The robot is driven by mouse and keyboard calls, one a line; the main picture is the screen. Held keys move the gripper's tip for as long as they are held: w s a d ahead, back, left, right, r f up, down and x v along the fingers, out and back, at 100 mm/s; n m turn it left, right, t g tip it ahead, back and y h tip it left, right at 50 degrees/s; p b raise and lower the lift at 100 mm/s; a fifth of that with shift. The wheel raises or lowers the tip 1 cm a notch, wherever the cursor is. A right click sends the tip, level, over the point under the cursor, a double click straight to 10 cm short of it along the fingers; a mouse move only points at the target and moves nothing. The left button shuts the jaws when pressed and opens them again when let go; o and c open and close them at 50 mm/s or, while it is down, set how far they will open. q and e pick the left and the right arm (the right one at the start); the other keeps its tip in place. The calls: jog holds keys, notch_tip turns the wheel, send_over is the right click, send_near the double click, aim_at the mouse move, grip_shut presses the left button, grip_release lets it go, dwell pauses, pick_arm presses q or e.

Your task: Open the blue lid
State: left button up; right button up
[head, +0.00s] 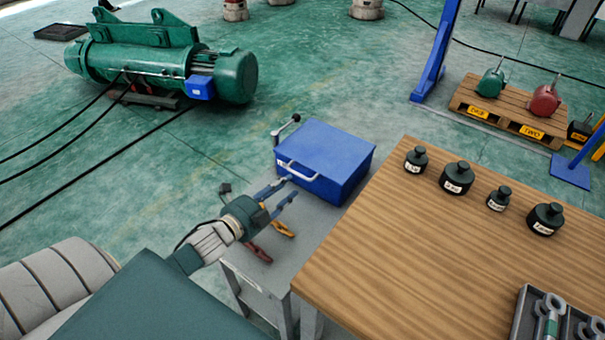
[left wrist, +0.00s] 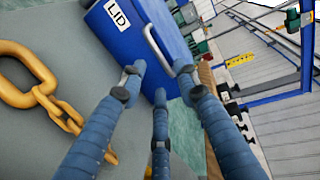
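The blue box with its blue lid (head: 325,148) stands on a grey cart (head: 285,270), and the lid looks shut. A pale handle (head: 297,170) is on its front side. In the left wrist view the lid (left wrist: 130,28) has a white LID label, and the handle (left wrist: 158,48) lies just beyond my fingertips. My left gripper (head: 287,190) is in front of the handle. It also shows in the left wrist view (left wrist: 161,85), with its fingers spread and nothing between them. Whether a fingertip touches the handle I cannot tell. My right gripper is not in view.
A lever with a black knob (head: 286,127) stands at the box's left. A yellow chain (left wrist: 40,85) lies on the cart near my fingers. A wooden table (head: 430,240) with several black weights is close on the right. A green hoist (head: 160,60) stands at the back left.

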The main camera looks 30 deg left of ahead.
aim_at(301, 176)
pick_arm(q)
jog(key=shift+x, duration=4.05)
jog(key=shift+f, duration=0.1)
grip_shut()
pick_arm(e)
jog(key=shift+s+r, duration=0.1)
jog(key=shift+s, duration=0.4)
